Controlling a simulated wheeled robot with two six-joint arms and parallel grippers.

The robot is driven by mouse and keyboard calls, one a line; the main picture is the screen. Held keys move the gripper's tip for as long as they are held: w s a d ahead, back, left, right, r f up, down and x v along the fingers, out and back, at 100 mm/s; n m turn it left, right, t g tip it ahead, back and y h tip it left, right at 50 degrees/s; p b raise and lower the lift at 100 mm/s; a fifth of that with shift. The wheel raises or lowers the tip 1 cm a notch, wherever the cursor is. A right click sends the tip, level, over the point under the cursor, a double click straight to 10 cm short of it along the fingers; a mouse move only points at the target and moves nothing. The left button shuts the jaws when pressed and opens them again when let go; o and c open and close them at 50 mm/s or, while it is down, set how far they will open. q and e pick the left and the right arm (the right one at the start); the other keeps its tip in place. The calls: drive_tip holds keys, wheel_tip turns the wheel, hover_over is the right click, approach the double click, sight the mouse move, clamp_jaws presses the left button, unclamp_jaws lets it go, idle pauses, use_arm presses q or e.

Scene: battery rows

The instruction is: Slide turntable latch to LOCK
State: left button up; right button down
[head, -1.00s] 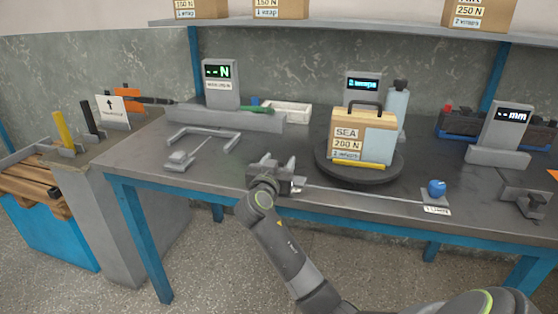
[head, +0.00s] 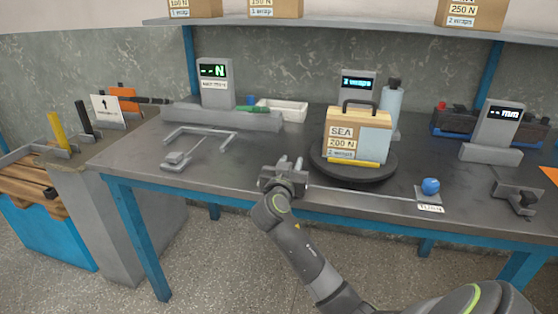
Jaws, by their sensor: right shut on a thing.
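My right gripper (head: 285,174) is shut low over the table's front part, left of the turntable. The jaws hide what they hold; by place it is the turntable latch, at the left end of a thin pale line along the table top. The dark round turntable (head: 352,171) carries a tan and pale blue case (head: 357,137) with a handle, labelled SEA 200 N. A blue round knob (head: 430,186) stands on a small plate at the line's right end, with a small label (head: 430,208) whose word is hard to read. No LOCK mark is legible. My left gripper is out of view.
A grey U-shaped frame (head: 172,144) lies to the left. A grey bar with a display (head: 215,84) and a white tray (head: 282,109) are behind. A light blue bottle (head: 391,110) stands behind the case. A grey clamp-like fixture (head: 518,197) is at right.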

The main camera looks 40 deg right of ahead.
drive_tip(key=shift+s+d, duration=0.1)
drive_tip(key=shift+d, duration=0.05)
drive_tip(key=c, duration=1.5)
unclamp_jaws()
drive_tip(key=o, duration=0.4)
drive_tip(key=shift+s+d, duration=0.2)
drive_tip(key=shift+w+a, duration=0.1)
